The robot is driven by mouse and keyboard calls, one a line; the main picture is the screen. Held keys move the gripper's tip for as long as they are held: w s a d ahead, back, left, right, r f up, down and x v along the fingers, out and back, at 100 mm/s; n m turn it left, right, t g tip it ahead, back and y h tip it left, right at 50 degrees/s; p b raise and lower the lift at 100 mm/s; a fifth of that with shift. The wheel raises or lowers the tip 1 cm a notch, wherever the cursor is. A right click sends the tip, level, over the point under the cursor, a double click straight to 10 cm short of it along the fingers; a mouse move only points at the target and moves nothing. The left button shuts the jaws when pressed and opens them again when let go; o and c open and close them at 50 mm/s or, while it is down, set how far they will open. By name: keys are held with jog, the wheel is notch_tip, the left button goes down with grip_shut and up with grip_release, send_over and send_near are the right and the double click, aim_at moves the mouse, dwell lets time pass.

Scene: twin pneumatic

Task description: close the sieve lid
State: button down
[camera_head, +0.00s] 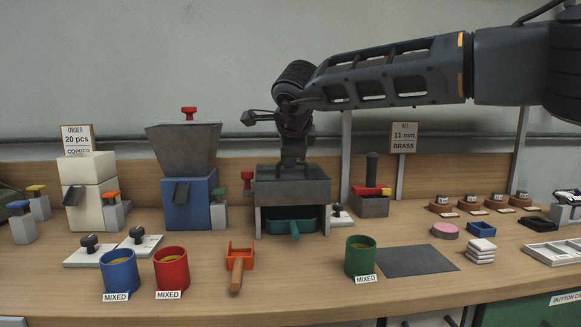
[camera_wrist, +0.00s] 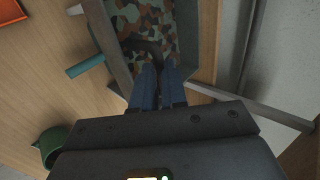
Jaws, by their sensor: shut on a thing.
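The sieve (camera_head: 292,187) is a dark grey box on legs with a green drawer (camera_head: 291,225) under it. My gripper (camera_head: 293,164) points down at its top from above. In the wrist view, the blue fingers (camera_wrist: 154,72) reach to the sieve's open part, where mottled brown, green and tan contents (camera_wrist: 148,22) show between grey walls (camera_wrist: 108,45). The fingers are shut on a dark, curved part (camera_wrist: 150,48), which looks like the lid's handle; the fingers hide part of it. The lid's exact angle cannot be told.
A blue machine with a grey hopper (camera_head: 185,150) stands left of the sieve. A red-topped stand (camera_head: 371,200) is close on its right. An orange scoop (camera_head: 238,262) and a green cup (camera_head: 360,256) are in front. A dark mat (camera_head: 415,261) lies clear.

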aim_at(288, 178)
jog(key=shift+s+a+f+b, duration=0.1)
jog(key=shift+s+f+b, duration=0.2)
jog(key=shift+f, duration=0.5)
jog(key=shift+s+f+b, duration=0.25)
jog(key=shift+f, duration=0.55)
jog(key=c, duration=1.1)
grip_release()
jog(key=shift+c, duration=0.2)
jog(key=v, duration=0.8)
jog(key=shift+w+r, duration=0.3)
jog(key=shift+r, duration=0.15)
